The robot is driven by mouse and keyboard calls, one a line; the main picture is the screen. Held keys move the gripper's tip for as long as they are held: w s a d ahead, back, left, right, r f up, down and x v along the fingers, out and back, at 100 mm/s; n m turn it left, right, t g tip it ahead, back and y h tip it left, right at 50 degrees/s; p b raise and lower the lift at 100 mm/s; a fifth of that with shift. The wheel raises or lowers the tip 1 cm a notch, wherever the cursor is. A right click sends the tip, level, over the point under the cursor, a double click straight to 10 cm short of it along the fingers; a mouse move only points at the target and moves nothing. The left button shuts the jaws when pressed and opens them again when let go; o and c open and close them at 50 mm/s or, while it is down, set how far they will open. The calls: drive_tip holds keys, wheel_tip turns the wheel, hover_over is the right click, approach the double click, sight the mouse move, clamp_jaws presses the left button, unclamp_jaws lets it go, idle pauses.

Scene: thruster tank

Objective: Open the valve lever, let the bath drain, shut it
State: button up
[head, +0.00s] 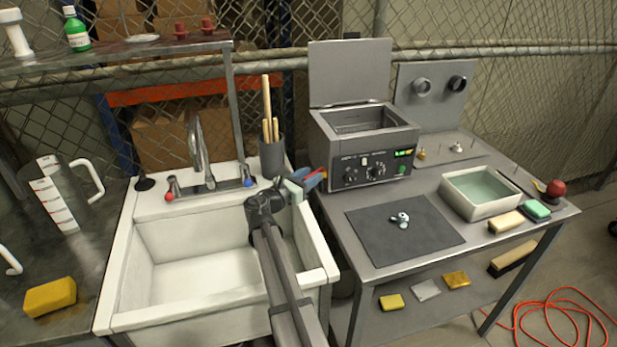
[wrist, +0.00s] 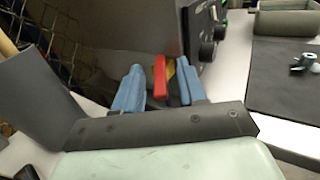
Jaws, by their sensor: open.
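The bath is a grey benchtop tank (head: 365,130) with its lid raised and a lit green display on its front. Its inside looks grey, and I cannot tell the liquid level. The red valve lever (wrist: 159,76) stands roughly upright at the tank's side, with a yellow brass-coloured part (wrist: 171,70) beside it. In the wrist view my gripper (wrist: 160,84) is open, with a blue finger on each side of the lever. I cannot tell whether either finger touches it. In the head view my gripper (head: 314,178) is at the tank's lower left corner, mostly hiding the valve.
A white sink (head: 190,265) with a tap stands left of the tank. A grey cup of wooden sticks (head: 271,157) is close to my gripper. On the bench are a dark mat (head: 375,240) with a small metal part (head: 400,220) and a pale tray (head: 450,203).

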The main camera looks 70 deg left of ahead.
clamp_jaws()
idle(0.3)
idle(0.3)
